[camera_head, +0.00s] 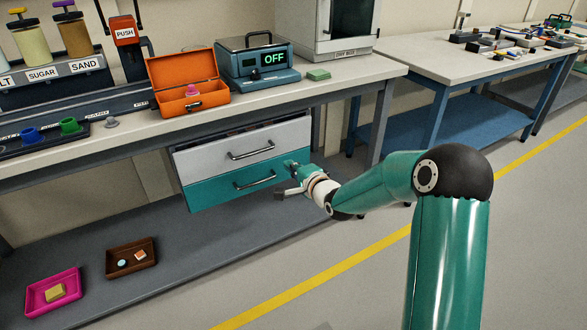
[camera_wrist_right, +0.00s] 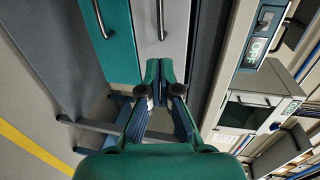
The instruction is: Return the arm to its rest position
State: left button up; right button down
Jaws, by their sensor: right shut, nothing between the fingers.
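My right arm (camera_head: 450,240) reaches in from the lower right of the head view, bent at a black elbow joint. Its gripper (camera_head: 290,165) is at the right side of the drawer fronts, under the workbench. In the right wrist view, my right gripper (camera_wrist_right: 161,72) has its fingertips together with nothing between them, in front of the white drawer (camera_wrist_right: 165,50) and the teal drawer (camera_wrist_right: 108,45). I cannot tell whether the fingertips touch the drawer fronts. My left gripper is in neither view.
The white upper drawer (camera_head: 240,148) shows a dark gap above it; the teal drawer (camera_head: 235,185) is below. The workbench (camera_head: 345,75) holds an orange box (camera_head: 188,105) with its lid up. Magenta (camera_head: 72,276) and brown (camera_head: 147,246) trays sit low left. Floor (camera_head: 545,215) at right is clear.

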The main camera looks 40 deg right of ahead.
jog(key=s+a+f+n+g+y, duration=0.2)
jog(key=a+f+g+y, duration=0.1)
jog(key=a+f, duration=0.75)
jog(key=s+a+f+n+g+y, duration=0.1)
jog(key=s+a+f+g+y, duration=0.15)
jog(key=a+f, duration=0.75)
jog(key=s+a+f+n+g+y, duration=0.1)
jog(key=s+a+f+n+g, duration=0.2)
jog(key=s+a+f, duration=0.3)
jog(key=s+a+f+n+g, duration=0.2)
jog(key=s+a+f+n, duration=0.15)
jog(key=s, duration=0.45)
jog(key=s+a+f+n+g, duration=0.2)
jog(key=s+a+n+g, duration=0.15)
jog(key=s+n, duration=0.6)
notch_tip(320, 180, up, 24)
jog(key=s+m+p, duration=0.1)
jog(key=p, duration=2.2)
jog(key=shift+s+d+f+g+p, duration=0.25)
jog(key=shift+s+d+g+p, duration=0.1)
jog(key=shift+s+g+p, duration=0.05)
